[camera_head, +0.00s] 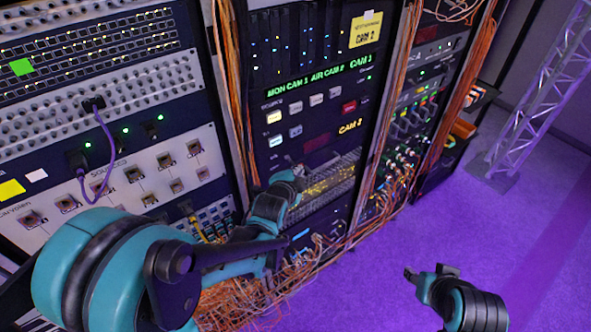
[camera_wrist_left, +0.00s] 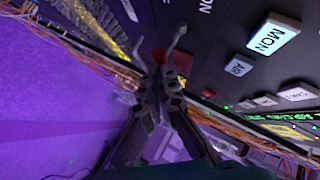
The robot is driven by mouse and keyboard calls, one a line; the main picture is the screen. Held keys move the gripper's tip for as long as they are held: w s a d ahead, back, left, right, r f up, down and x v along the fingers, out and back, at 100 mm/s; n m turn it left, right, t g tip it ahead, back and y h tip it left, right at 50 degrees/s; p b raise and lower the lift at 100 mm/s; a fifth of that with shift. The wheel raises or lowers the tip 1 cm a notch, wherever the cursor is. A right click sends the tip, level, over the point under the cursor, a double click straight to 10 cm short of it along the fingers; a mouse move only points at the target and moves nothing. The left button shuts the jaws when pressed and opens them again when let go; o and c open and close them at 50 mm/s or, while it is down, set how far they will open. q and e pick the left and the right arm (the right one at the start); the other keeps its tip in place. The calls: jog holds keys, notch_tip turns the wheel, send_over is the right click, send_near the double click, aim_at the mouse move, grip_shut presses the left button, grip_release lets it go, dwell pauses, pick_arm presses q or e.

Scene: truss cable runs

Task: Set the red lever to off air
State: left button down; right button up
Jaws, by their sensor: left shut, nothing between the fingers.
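A red part (camera_wrist_left: 158,55), which looks like the lever's knob, shows in the left wrist view just behind my left fingertips. The fingers partly cover it, so its setting cannot be read. My left gripper (camera_head: 297,172) is shut and empty, close to the rack panel below the lit buttons. It also shows in the left wrist view (camera_wrist_left: 163,75), its fingertips right by the red part; I cannot tell whether they touch. In the head view the lever cannot be made out near the gripper. My right gripper (camera_head: 430,271) looks open and empty, away from the rack over the purple floor.
The panel carries lit buttons (camera_head: 274,117), a red button (camera_head: 349,107) and a green text display (camera_head: 318,77). Orange cable bundles (camera_head: 392,90) run beside it. A metal truss (camera_head: 535,100) stands at the right. The floor (camera_head: 530,240) there is clear.

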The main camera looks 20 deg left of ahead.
jog(key=shift+f+p, duration=0.1)
jog(key=shift+p, duration=0.2)
jog(key=shift+w+a, duration=0.1)
jog(key=shift+r+p, duration=0.6)
